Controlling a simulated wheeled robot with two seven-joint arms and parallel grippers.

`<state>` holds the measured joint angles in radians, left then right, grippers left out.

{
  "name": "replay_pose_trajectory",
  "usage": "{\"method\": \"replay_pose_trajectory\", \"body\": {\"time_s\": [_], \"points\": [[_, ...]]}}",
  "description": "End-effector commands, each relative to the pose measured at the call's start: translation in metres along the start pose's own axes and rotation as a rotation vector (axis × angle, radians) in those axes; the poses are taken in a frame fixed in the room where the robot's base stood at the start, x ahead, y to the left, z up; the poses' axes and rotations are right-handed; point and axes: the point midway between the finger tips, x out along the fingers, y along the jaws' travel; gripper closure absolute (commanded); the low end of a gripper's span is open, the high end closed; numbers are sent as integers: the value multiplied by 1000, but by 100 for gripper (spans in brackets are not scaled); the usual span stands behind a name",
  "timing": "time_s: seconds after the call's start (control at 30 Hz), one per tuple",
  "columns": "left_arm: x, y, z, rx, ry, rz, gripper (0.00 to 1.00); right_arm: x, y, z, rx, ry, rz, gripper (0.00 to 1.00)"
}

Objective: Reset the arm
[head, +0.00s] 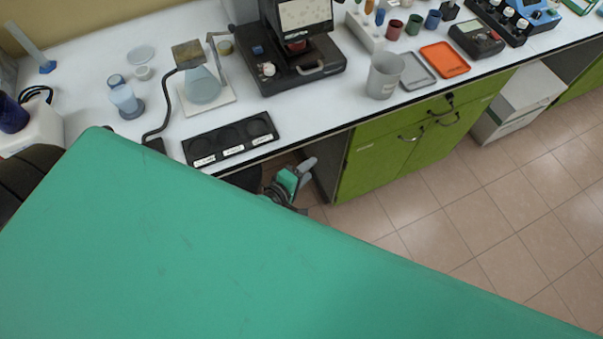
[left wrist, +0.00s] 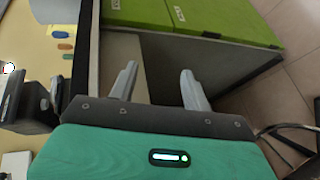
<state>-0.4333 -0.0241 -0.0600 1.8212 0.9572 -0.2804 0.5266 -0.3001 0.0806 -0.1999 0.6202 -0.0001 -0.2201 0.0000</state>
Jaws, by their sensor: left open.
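My left gripper (head: 309,163) is in the head view, in front of the bench's front edge, by the dark gap beside the green cabinet. In the left wrist view its two grey fingers (left wrist: 159,70) stand apart with nothing between them. They point towards the cabinet side and the space under the bench. A large green surface, a part of my own body, fills the lower left of the head view and hides what lies behind it. My right gripper is not in view.
The white bench (head: 310,99) holds a black three-well tray (head: 232,137) near its edge, a flask (head: 203,88), a black instrument (head: 305,75), a grey beaker (head: 384,75) and an orange tray (head: 444,59). A green cabinet (head: 385,153) stands below. The tiled floor (head: 480,215) at right is clear.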

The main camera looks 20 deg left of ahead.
Motion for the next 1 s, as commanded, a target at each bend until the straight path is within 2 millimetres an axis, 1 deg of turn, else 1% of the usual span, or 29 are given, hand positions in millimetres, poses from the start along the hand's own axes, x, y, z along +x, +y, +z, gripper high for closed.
{"method": "replay_pose_trajectory", "body": {"time_s": [0.1, 0.2, 0.77, 0.83, 0.87, 0.93, 0.97, 1.0], "points": [[1, -10, 1, 22, -1, -22, 51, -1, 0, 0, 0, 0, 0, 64], [2, -14, 1, 31, -2, -30, 51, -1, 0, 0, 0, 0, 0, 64], [2, -15, 2, 33, -2, -32, 51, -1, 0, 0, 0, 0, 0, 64], [2, -18, 2, 38, -3, -37, 51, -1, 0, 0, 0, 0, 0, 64], [3, -22, 2, 45, -4, -44, 51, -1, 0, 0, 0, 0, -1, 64], [4, -40, 4, 80, -8, -79, 51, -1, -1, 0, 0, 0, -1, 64], [5, -52, 5, 103, -12, -103, 51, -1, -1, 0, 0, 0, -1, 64], [6, -72, 6, 142, -19, -141, 51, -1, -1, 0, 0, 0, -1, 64]]}}
